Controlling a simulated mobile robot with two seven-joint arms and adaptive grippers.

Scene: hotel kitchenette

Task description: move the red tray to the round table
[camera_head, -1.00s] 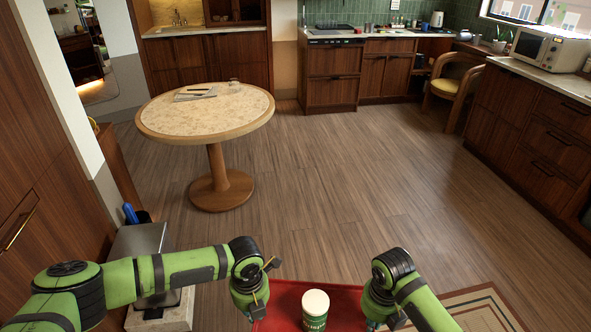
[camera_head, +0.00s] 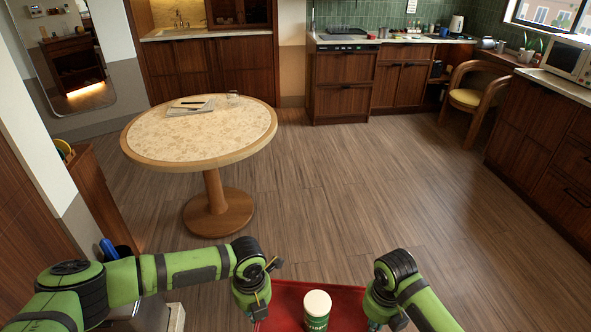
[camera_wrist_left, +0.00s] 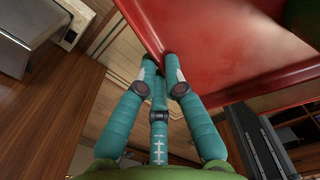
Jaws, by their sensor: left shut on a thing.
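The red tray (camera_head: 282,300) is in front of me at the bottom of the head view, held between my two arms. A white-lidded green can (camera_head: 317,308) stands upright on it. My left gripper (camera_head: 256,309) is shut on the tray's left edge; the left wrist view shows its fingers (camera_wrist_left: 163,62) at the rim of the red tray (camera_wrist_left: 230,45). My right gripper (camera_head: 376,322) is at the tray's right side, its fingertips mostly hidden. The round table (camera_head: 185,140), pale-topped on a wooden pedestal, stands ahead to the left, apart from the tray.
A notepad with a pen (camera_head: 190,105) and a clear glass (camera_head: 233,98) are at the table's far side. A wooden cabinet (camera_head: 98,195) and a blue-handled item (camera_head: 109,249) are at the left. Open wooden floor (camera_head: 350,190) lies ahead and right. A yellow chair (camera_head: 470,97) stands by the counter.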

